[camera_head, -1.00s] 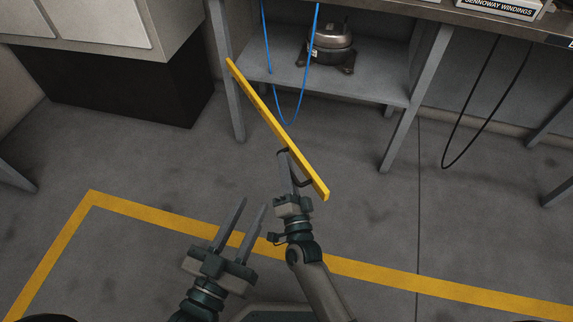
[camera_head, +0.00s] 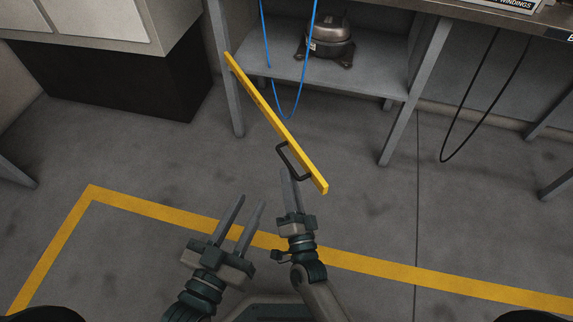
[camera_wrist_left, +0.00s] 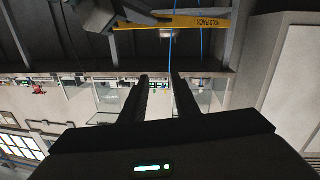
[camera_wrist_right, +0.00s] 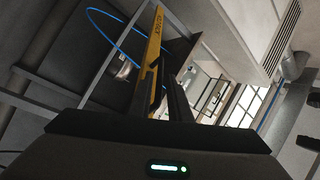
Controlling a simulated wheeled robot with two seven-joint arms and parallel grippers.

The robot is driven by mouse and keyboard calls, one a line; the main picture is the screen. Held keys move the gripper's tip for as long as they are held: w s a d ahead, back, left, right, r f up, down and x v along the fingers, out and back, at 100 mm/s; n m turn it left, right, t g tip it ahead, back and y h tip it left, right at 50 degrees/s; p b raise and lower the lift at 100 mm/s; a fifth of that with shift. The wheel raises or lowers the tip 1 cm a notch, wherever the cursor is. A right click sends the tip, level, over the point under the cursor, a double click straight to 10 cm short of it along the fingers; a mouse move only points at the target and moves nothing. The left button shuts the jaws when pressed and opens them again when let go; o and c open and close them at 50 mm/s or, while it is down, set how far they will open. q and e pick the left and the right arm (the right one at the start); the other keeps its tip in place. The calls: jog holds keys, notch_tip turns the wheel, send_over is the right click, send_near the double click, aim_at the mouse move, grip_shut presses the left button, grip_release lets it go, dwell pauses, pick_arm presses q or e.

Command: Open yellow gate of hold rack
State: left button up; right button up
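The yellow gate (camera_head: 270,115) is a long bar swung out from the hold rack's left post (camera_head: 222,75), its free end pointing toward me. A black loop handle (camera_head: 292,162) is on its near side. In the left wrist view the gate (camera_wrist_left: 180,22) shows the lettering HOLD RACK. My right gripper (camera_head: 289,175) is open, just below the handle, with its fingers seen nearly edge-on; it holds nothing. The gate also runs close past its fingers in the right wrist view (camera_wrist_right: 150,62). My left gripper (camera_head: 250,200) is open and empty over the floor, left of the right one.
The rack's lower shelf (camera_head: 350,77) holds a dark compressor (camera_head: 330,38). A blue cable (camera_head: 268,62) hangs in front of it. A cabinet (camera_head: 110,50) stands at the left and a black cable (camera_head: 470,130) loops at the right. The floor around the gate is clear.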

pick_arm(q)
jog(key=shift+a+f+g, duration=0.1)
jog(key=shift+f+g, duration=0.4)
jog(key=shift+f, duration=0.2)
pick_arm(e)
jog(key=v, duration=1.1)
jog(key=shift+d+f, duration=0.1)
